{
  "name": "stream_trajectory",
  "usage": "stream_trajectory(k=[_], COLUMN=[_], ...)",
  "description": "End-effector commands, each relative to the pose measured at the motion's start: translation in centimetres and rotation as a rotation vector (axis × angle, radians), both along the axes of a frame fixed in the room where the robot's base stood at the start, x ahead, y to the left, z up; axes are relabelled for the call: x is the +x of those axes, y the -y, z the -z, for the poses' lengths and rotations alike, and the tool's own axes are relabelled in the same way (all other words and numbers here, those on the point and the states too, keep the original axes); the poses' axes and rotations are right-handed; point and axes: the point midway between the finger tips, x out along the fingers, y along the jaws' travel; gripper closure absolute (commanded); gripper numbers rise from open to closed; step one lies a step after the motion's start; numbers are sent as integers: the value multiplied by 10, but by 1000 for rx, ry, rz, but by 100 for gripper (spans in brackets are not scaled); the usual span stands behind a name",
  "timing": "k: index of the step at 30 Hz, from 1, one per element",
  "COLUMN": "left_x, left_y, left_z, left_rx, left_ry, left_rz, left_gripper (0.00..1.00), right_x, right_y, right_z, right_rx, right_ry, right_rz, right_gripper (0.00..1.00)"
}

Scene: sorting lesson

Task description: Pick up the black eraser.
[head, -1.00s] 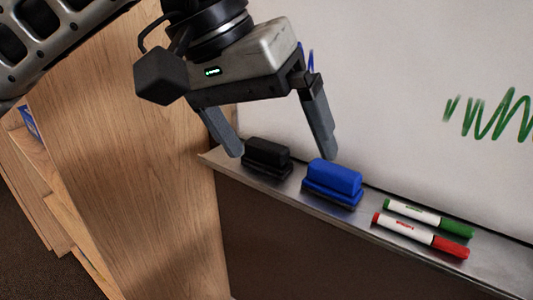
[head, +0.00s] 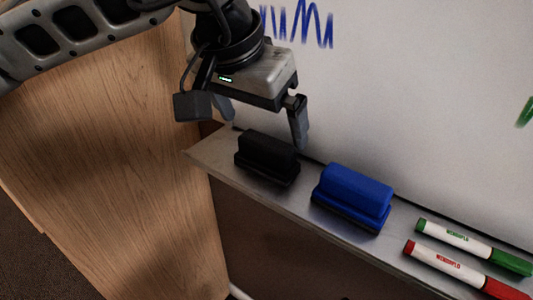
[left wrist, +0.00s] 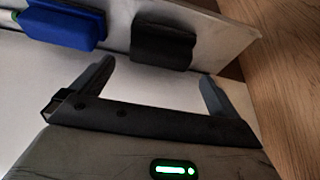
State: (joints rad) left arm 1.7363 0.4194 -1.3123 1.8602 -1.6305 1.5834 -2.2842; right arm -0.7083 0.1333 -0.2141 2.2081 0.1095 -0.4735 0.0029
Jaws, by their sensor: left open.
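The black eraser (head: 267,157) sits on the metal ledge (head: 222,157) under the whiteboard, near the ledge's left end. It also shows in the left wrist view (left wrist: 163,46), beyond the fingertips and between their lines. My left gripper (head: 262,128) is open and empty, above and behind the black eraser, close to the whiteboard. In the left wrist view its two fingers (left wrist: 158,73) are spread apart, with a gap to the eraser. My right gripper is not in view.
A blue eraser (head: 353,193) sits just right of the black one, with a small gap. A green marker (head: 460,239) and a red marker (head: 452,265) lie farther right on the ledge. The whiteboard (head: 420,90) rises behind. A wooden panel (head: 110,160) stands at the left.

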Motion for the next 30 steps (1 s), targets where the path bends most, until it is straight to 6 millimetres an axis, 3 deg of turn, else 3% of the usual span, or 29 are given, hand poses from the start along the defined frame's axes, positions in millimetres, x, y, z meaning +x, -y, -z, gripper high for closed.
stream_trajectory(k=[13, 21, 22, 25, 30], left_x=[12, 14, 14, 14, 14], left_y=[10, 11, 11, 11, 11], left_z=[48, 52, 52, 52, 52], left_rx=[-1, -2, -2, -2, -2], left_ry=[-4, -1, -1, -1, -1], left_rz=[1, 2, 2, 2, 2], left_gripper=[0, 0, 3, 31, 32], right_x=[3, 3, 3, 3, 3], right_y=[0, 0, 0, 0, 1], right_z=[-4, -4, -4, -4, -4], right_rx=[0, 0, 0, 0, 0], right_ry=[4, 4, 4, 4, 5], right_rz=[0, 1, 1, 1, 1], right_gripper=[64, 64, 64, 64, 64])
